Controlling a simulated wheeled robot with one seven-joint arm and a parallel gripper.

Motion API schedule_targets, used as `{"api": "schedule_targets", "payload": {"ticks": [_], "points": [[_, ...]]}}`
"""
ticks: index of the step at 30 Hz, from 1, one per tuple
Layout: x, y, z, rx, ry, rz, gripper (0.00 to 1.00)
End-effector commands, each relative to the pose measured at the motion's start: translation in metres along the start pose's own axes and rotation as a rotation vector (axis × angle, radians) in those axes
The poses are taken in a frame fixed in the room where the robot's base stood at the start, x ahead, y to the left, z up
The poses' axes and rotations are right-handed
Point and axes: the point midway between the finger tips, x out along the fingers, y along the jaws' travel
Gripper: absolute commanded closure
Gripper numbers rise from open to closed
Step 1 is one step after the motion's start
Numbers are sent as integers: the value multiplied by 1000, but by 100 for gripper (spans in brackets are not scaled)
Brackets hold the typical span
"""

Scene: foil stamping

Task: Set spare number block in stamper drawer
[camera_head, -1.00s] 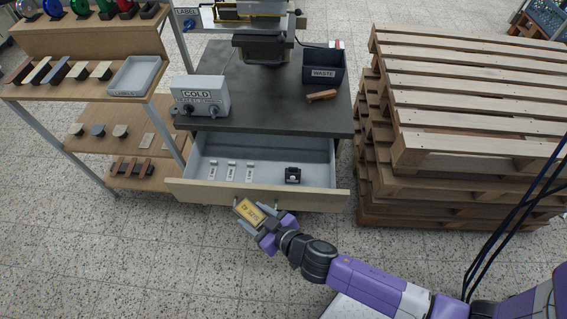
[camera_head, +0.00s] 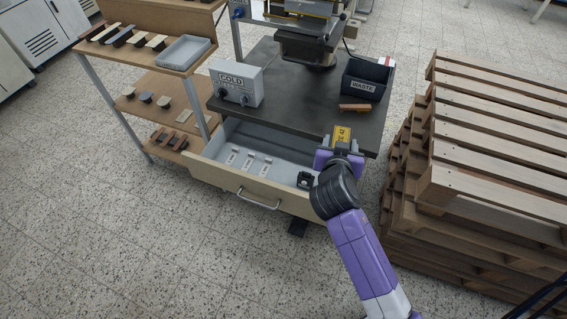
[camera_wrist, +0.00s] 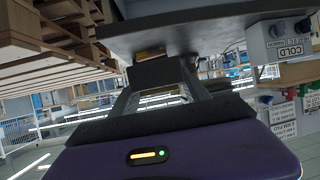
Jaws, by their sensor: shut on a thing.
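My gripper (camera_head: 341,143) is shut on a block with a gold, dark-marked face (camera_head: 342,133). The block is near the tabletop's front right edge, beyond the right end of the open drawer; its exact height is unclear. In the wrist view, the block's dark side (camera_wrist: 160,72) shows between my fingers. The stamper drawer (camera_head: 240,181) is pulled out below the tabletop. Several small pale labelled pieces (camera_head: 248,162) lie in its left and middle part. A small black block (camera_head: 305,180) sits at its right end, beside my wrist.
The stamper (camera_head: 308,40) stands on the dark tabletop (camera_head: 290,118). Shelves with a grey tray (camera_head: 183,51) stand left; stacked pallets (camera_head: 490,170) stand close on the right.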

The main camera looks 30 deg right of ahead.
Motion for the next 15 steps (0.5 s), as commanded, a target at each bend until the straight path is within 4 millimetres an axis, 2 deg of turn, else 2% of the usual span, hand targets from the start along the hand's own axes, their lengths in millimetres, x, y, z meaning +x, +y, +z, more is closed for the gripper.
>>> {"api": "schedule_targets", "payload": {"ticks": [1, 6, 11, 15], "points": [[2, 8, -14, 24, 9, 30, 100], [5, 27, -30, 61, -1, 96, 100], [5, 32, -34, 71, -4, 113, 100], [10, 32, -24, 70, -8, 115, 100]]}}
